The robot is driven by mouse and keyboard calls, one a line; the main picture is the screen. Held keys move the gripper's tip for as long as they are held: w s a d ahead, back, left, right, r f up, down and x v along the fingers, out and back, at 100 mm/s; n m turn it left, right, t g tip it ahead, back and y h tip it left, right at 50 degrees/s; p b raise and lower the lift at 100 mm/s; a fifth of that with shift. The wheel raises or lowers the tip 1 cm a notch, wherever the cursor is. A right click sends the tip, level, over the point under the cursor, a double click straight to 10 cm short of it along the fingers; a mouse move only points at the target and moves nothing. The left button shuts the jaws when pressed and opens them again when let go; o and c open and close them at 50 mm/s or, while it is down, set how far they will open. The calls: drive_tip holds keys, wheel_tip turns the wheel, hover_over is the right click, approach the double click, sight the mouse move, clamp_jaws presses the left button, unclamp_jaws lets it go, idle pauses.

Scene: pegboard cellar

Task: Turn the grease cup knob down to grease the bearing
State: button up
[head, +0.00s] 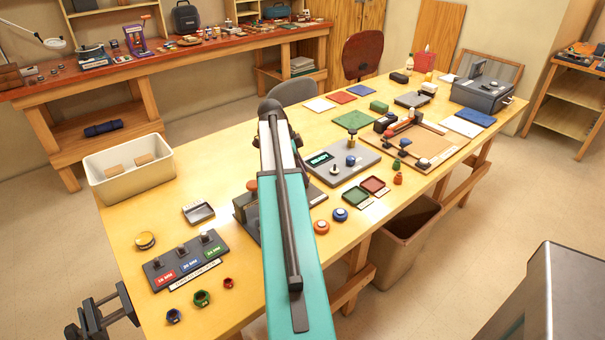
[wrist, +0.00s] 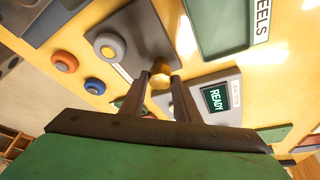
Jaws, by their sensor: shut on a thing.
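In the wrist view my gripper (wrist: 161,76) is shut on a small brass-coloured knob (wrist: 161,70), which I take for the grease cup knob. A finger stands on either side of it, and the fingers hide much of it. The knob is over a dark grey plate (wrist: 145,28), which also carries a pale round part (wrist: 108,46). In the head view my teal arm hides the gripper and most of this fixture. The dark base (head: 242,208) and a brown round part (head: 252,185) show beside the arm. How far the knob is turned cannot be told.
Close by are a READY panel (head: 320,159), an orange wheel (head: 321,227), a blue wheel (head: 340,214) and red and green trays (head: 373,185). A panel with coloured labels (head: 188,262) stands at the front left.

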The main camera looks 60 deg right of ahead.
drive_tip(key=shift+w+a, duration=0.1)
idle(0.3)
drive_tip(key=o, duration=1)
drive_tip(key=shift+r, duration=0.15)
drive_tip(key=shift+b+v, duration=1.15)
drive_tip(key=shift+v, duration=5.6)
